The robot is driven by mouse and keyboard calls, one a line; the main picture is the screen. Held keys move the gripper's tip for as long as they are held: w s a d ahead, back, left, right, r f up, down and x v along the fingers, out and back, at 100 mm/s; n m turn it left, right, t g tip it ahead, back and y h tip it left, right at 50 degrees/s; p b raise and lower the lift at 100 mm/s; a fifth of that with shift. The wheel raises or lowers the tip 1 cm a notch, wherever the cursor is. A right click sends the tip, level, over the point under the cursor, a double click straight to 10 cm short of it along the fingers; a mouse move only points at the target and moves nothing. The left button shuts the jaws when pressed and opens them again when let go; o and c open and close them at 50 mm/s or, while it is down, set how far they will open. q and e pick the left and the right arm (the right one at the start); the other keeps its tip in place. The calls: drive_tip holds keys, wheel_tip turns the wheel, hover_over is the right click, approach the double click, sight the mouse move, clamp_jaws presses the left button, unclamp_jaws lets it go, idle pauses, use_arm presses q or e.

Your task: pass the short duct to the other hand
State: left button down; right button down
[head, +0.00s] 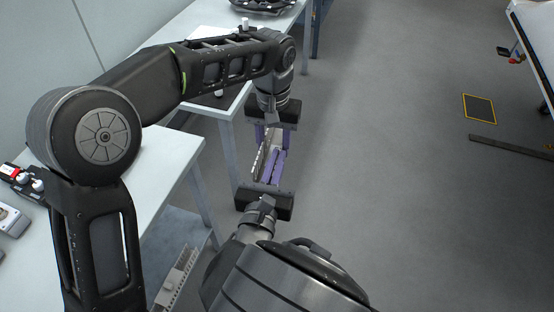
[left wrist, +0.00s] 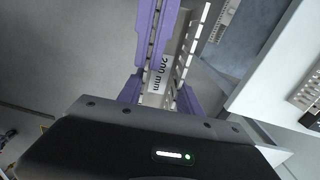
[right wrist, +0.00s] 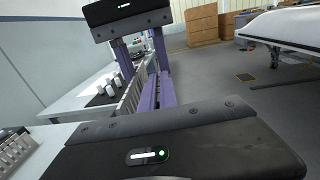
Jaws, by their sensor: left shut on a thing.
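The short duct, a light grey slotted channel (head: 262,156), hangs in the air between my two grippers. The left wrist view shows its "200 mm" label (left wrist: 160,75), and its slotted wall shows in the right wrist view (right wrist: 131,98). My left gripper (head: 273,135) is shut on one end, with a purple finger on each outer side. My right gripper (head: 274,163) faces it from the near end. Its purple fingers (right wrist: 156,92) lie close together along one side wall, seemingly one on each face; I cannot tell whether they pinch it.
White tables stand at the left (head: 165,165). Another grey slotted piece (head: 176,280) lies low at bottom left. Several white cylinders (right wrist: 108,88) stand on a dark mat. Open grey floor (head: 400,210) lies to the right of the grippers.

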idle(0.9)
use_arm(q)
drive_tip(key=c, duration=0.7)
unclamp_jaws()
drive_tip(key=shift+r, duration=3.75)
drive_tip(key=shift+w+a, duration=0.1)
